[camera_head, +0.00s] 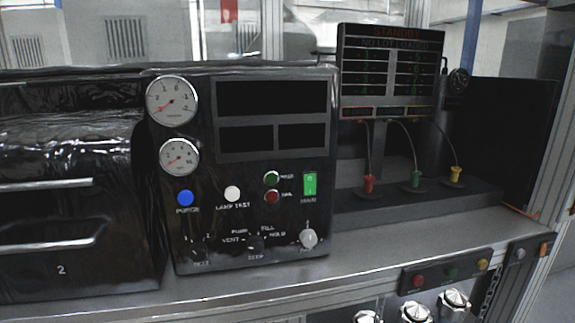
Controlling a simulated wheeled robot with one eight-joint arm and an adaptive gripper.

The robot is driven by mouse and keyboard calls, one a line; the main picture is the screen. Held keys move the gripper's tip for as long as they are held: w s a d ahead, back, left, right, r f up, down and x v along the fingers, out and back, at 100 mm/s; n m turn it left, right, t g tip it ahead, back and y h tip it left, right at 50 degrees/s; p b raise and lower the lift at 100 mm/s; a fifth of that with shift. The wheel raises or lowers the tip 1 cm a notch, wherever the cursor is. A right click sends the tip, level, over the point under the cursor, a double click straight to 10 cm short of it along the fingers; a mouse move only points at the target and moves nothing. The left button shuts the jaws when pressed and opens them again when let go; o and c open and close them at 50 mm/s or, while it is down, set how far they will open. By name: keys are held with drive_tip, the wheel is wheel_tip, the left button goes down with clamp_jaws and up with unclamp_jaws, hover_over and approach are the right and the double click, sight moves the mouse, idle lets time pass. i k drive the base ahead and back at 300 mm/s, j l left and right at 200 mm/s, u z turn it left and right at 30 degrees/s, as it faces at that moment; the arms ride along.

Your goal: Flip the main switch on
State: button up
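The main switch (310,184) is a green rocker with a white mark, labelled MAIN, on the right side of a black control panel (240,176). I cannot tell its rocker position for sure. The panel's display windows (272,98) are dark. My gripper does not show in this view.
The panel also holds two round gauges (172,100), a blue PURGE button (185,197), a white lamp-test button (232,194) and knobs along its bottom. A screen reading STANDBY (390,60) stands behind at right. Drawers (60,215) are at left. The grey bench edge (250,290) is clear.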

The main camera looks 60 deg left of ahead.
sight(309, 181)
drive_tip(key=j+u, duration=0.1)
drive_tip(key=u, duration=1.15)
drive_tip(key=l+u, duration=0.1)
drive_tip(key=u, duration=1.25)
drive_tip(key=k+l, duration=0.15)
drive_tip(key=l, duration=0.25)
drive_tip(key=k+l+z, duration=0.15)
drive_tip(key=l, duration=0.25)
drive_tip(key=k+l, duration=0.2)
drive_tip(key=l, duration=0.2)
drive_tip(key=j+z, duration=0.05)
